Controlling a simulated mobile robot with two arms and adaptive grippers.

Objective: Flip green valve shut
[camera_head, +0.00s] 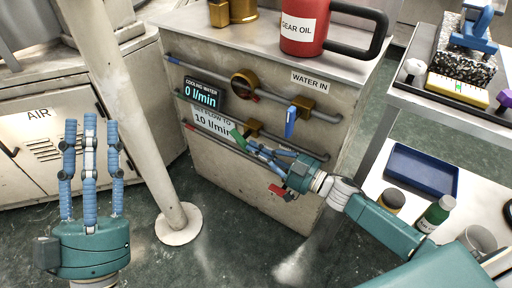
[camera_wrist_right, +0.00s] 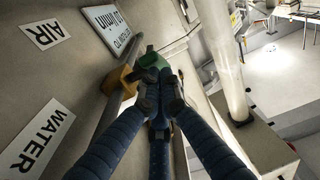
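In the right wrist view the green handle (camera_wrist_right: 153,60) lies right at the fingertips. My right gripper (camera_head: 254,147) reaches it from the right. In the wrist view its fingers (camera_wrist_right: 160,92) come together at the tips. Whether they pinch the handle or only touch it, I cannot tell. My left gripper (camera_head: 90,125) is open and empty at the left, fingers up, away from the cabinet.
The cooling water display (camera_head: 203,93) reads 0 l/min; a sign (camera_head: 213,122) below reads 10 l/min. A white post (camera_head: 135,110) stands left. A red oil can (camera_head: 303,30) is on top.

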